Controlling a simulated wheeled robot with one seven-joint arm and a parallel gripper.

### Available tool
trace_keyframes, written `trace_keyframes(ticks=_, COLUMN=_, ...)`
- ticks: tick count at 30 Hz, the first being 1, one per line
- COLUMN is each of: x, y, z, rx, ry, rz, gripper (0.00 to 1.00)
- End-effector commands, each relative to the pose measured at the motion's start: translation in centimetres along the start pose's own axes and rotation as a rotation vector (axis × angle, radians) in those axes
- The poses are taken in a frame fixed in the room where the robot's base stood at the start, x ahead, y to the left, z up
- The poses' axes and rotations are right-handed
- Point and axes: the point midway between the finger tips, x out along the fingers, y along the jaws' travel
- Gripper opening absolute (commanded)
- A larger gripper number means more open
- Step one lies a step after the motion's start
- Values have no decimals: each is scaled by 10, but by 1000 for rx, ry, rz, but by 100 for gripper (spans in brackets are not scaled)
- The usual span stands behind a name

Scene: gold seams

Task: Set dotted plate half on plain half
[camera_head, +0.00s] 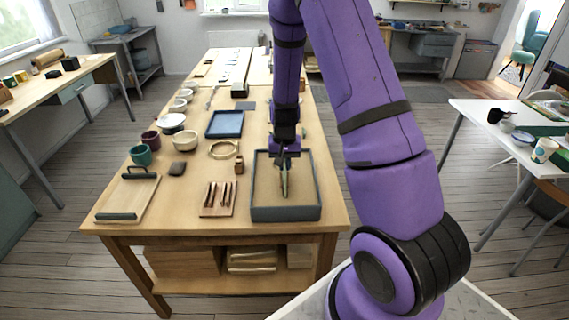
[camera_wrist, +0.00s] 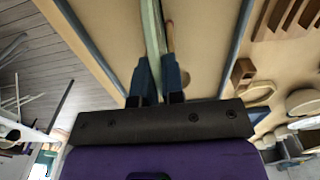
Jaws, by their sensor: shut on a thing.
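My gripper (camera_head: 285,156) points down over a grey-walled tray (camera_head: 286,214) with a tan, sand-like bed. It is shut on a pale green plate half (camera_head: 284,183), seen nearly edge-on and upright. In the wrist view the plate half (camera_wrist: 152,35) runs up from between the two blue-grey fingers (camera_wrist: 157,85). A thin brown edge (camera_wrist: 169,38) shows close beside it; I cannot tell whether it belongs to the same piece or to the other half. No dots show on the visible edge. Whether the held piece touches the bed is unclear.
A blue tray (camera_head: 225,124), bowls and cups stand farther back. A board with a handle (camera_head: 128,197) lies at the front left.

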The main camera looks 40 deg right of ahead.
Motion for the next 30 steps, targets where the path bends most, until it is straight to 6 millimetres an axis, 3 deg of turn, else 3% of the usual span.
trace_keyframes(ticks=8, x=0, y=0, z=0, rx=0, ry=0, rz=0, gripper=0)
trace_keyframes(ticks=9, x=0, y=0, z=0, rx=0, ry=0, rz=0, gripper=12)
trace_keyframes(ticks=13, x=0, y=0, z=0, rx=0, ry=0, rz=0, gripper=39)
trace_keyframes(ticks=19, x=1, y=0, z=0, rx=0, ry=0, rz=0, gripper=41)
trace_keyframes(ticks=22, x=1, y=0, z=0, rx=0, ry=0, rz=0, gripper=64)
trace_keyframes(ticks=30, x=1, y=0, z=0, rx=0, ry=0, rz=0, gripper=65)
